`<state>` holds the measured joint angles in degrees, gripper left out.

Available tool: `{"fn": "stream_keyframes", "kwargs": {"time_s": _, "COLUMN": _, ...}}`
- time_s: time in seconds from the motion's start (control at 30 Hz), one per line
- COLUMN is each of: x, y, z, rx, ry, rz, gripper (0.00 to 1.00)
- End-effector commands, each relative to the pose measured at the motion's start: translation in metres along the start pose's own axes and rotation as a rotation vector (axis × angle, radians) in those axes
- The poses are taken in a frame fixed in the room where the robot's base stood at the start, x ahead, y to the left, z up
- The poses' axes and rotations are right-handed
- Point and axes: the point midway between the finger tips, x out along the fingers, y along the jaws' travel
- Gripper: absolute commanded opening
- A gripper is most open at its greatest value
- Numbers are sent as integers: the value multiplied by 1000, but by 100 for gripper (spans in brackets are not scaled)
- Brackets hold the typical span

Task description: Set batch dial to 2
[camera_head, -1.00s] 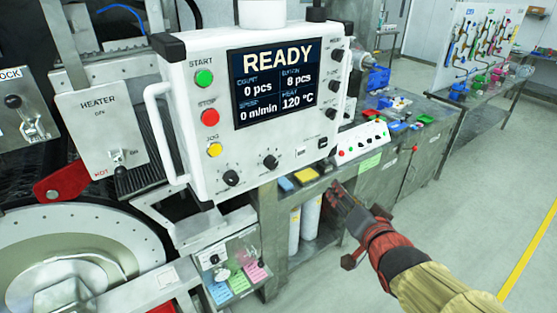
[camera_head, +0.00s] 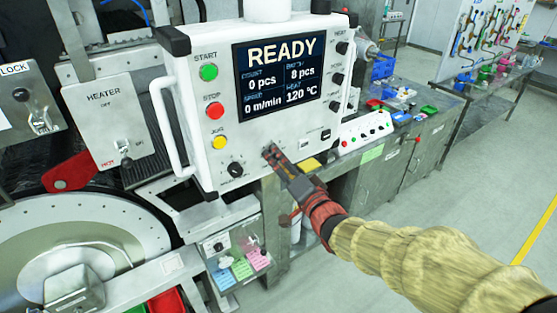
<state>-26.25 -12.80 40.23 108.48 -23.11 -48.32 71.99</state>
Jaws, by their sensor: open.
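The white control panel (camera_head: 190,105) stands in the middle, with a screen (camera_head: 280,80) reading READY, batch 8 pcs, count 0 pcs, speed 0 m/min and heat 120 °C. A black dial (camera_head: 235,169) sits at the panel's lower left face. My gripper (camera_head: 268,152) is open at the lower face of the panel, right of that dial, and covers the place of a second dial there. Whether its fingers touch that dial cannot be told. Three small black knobs run down the right side, among them the middle one (camera_head: 337,79). Their labels are too small to read surely.
Green, red and yellow buttons line the panel's left side, beside a white handle (camera_head: 165,128). The heater box (camera_head: 105,115) and a large round metal drum (camera_head: 70,235) are at left. A small button box (camera_head: 367,138) stands right. Open floor (camera_head: 430,200) lies at right.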

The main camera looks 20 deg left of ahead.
Motion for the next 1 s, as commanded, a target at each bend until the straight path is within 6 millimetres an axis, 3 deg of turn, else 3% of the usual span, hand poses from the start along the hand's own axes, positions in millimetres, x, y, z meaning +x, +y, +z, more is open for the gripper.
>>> {"fn": "stream_keyframes", "kwargs": {"time_s": 0.37, "x": 7, "y": 0, "z": 0, "rx": 0, "ry": 1, "rz": 1, "gripper": 46}}
{"fn": "stream_keyframes", "kwargs": {"time_s": 1.0, "x": 7, "y": 0, "z": 0, "rx": 0, "ry": 1, "rz": 1, "gripper": 10}}
